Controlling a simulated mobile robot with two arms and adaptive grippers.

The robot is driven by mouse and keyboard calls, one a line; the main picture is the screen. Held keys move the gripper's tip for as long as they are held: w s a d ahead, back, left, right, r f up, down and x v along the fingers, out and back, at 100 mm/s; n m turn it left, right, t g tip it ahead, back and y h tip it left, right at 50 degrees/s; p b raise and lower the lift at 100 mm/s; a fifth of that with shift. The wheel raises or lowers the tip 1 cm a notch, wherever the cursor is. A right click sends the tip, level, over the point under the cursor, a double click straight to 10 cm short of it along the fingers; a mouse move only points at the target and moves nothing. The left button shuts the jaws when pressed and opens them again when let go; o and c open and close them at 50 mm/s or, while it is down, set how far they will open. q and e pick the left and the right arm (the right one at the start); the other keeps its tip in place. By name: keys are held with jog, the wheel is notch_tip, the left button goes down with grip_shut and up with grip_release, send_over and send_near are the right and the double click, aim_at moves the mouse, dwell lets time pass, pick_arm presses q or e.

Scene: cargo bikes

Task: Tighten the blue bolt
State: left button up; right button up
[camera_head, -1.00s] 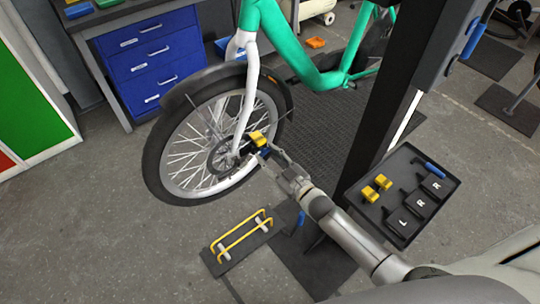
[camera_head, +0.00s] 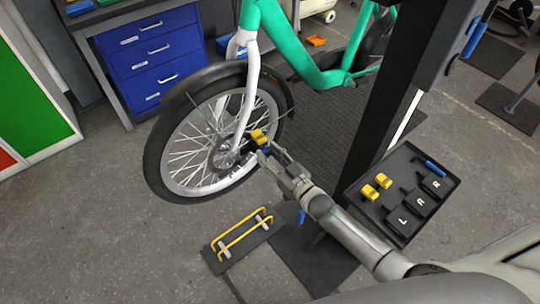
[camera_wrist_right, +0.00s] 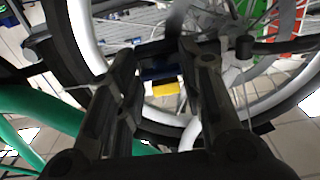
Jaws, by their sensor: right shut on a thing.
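The green bicycle's front wheel (camera_head: 168,172) carries a yellow block (camera_head: 258,137) near its hub. A small blue part, seemingly the blue bolt (camera_head: 262,148), sits just below the yellow block. My right gripper (camera_head: 267,154) reaches in from the lower right, its fingertips at the blue part. In the right wrist view the two fingers (camera_wrist_right: 163,62) stand either side of the blue part (camera_wrist_right: 158,72), with the yellow block (camera_wrist_right: 166,88) just below it. The gripper is shut on the blue bolt; the exact contact is dark and hard to see. My left gripper is not in view.
A black tray (camera_head: 447,208) on the right holds two yellow blocks, a blue-handled tool and lettered black pieces. A dark post (camera_head: 385,110) stands beside my right arm. A yellow-railed stand (camera_head: 243,240) lies on the floor. A blue drawer cabinet (camera_head: 150,55) stands behind the wheel.

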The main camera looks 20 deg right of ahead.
jog(key=shift+f, duration=0.1)
jog(key=o, duration=1)
jog(key=shift+s, duration=0.1)
jog(key=v, duration=1.2)
